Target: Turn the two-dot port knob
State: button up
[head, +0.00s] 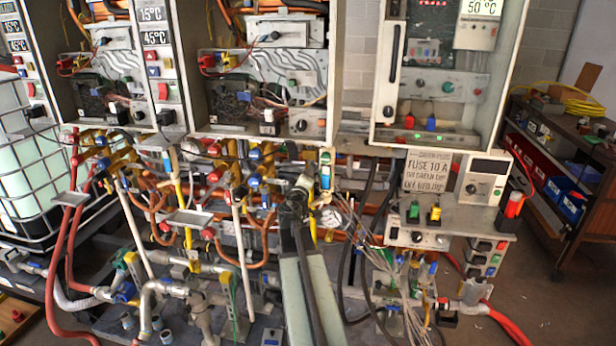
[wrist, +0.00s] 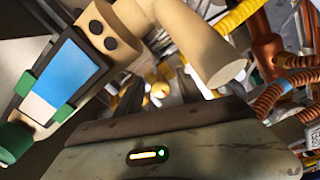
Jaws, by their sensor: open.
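The cylinder hides part of the right finger. I see nothing held between the fingers, and cannot tell whether they touch the fitting. In the head view, my gripper (head: 298,192) is at the pipework below the heaters; the knob is too small to make out there.
A blue-and-white panel with green clips (wrist: 62,80) sits left of the fitting. Orange corrugated hoses (wrist: 285,88) and a yellow hose (wrist: 238,15) crowd the right. In the head view, dense pipes surround my arm, and a control box (head: 450,215) stands to its right.

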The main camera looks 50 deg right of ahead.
jog(key=v, duration=0.7)
jog(key=shift+s+a, duration=0.2)
jog(key=shift+a, duration=0.1)
jog(key=w+a+f+m+g+y+p, duration=0.1)
jog(key=a+f+m+g+y, duration=0.2)
jog(key=a+f, duration=0.65)
jog(key=w+a+f+m+g+y+p, duration=0.15)
jog(key=a+f+y, duration=0.35)
jog(key=a, duration=0.7)
jog(key=s+a+f+n+g+y, duration=0.1)
jog(key=s+a+f+y, duration=0.1)
jog(key=a, duration=0.7)
jog(key=s+a+f+n+g+y, duration=0.1)
jog(key=s+a+f+g+y, duration=0.1)
jog(key=a, duration=0.7)
jog(key=s+a+f+n+g+y, duration=0.1)
jog(key=s+a+f+g+y, duration=0.1)
jog(key=a, duration=0.7)
jog(key=shift+s+a+f+y, duration=0.3)
jog(key=shift+a+f+y, duration=0.1)
jog(key=shift+f+y, duration=0.2)
